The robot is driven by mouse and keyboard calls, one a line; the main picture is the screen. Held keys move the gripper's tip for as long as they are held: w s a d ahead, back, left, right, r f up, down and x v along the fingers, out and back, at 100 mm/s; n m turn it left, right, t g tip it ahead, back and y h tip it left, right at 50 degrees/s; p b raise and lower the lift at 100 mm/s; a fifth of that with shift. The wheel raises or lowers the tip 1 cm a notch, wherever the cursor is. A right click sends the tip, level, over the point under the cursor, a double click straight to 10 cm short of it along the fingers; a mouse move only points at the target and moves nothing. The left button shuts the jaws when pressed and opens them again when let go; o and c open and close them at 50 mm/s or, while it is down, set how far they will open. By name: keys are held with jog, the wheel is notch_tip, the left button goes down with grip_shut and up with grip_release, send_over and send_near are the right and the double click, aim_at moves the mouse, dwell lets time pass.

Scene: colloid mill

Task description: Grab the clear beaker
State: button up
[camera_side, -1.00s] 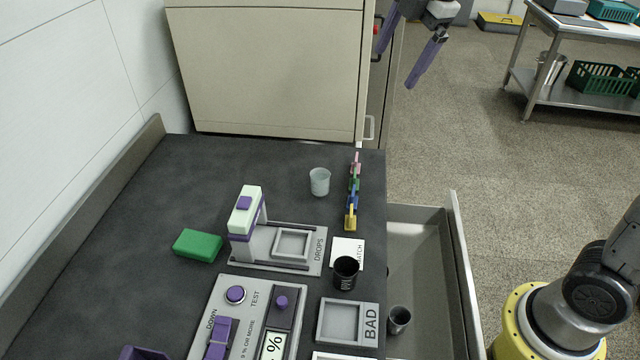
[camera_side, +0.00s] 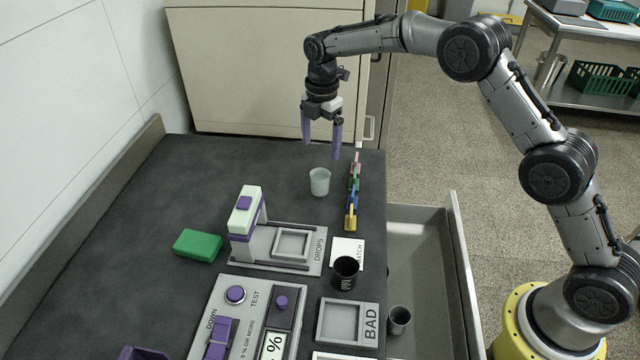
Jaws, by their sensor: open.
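The clear beaker (camera_side: 319,182) stands upright on the dark worktop, left of a row of coloured clips. My gripper (camera_side: 321,149) points down above the beaker with its two purple fingers apart. It is open, and nothing shows between the fingers. The fingertips appear higher than the beaker's rim and apart from it.
The coloured clips (camera_side: 353,190) stand close to the beaker's right. A dispenser-like device (camera_side: 246,212) with a tray and a green block (camera_side: 197,245) are nearer the camera. A black cup (camera_side: 345,273) is in front. A cabinet (camera_side: 265,70) rises behind. Worktop left of the beaker is clear.

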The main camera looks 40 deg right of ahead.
send_over(320, 178)
jog(key=s+a, duration=0.1)
jog(key=f, duration=0.6)
jog(key=shift+s+f, duration=0.1)
jog(key=shift+s, duration=0.1)
jog(key=shift+s+a+f, duration=0.1)
jog(key=shift+f, duration=2.55)
jog(key=c, duration=1.4)
jog(key=shift+c, duration=0.3)
jog(key=shift+r, duration=0.15)
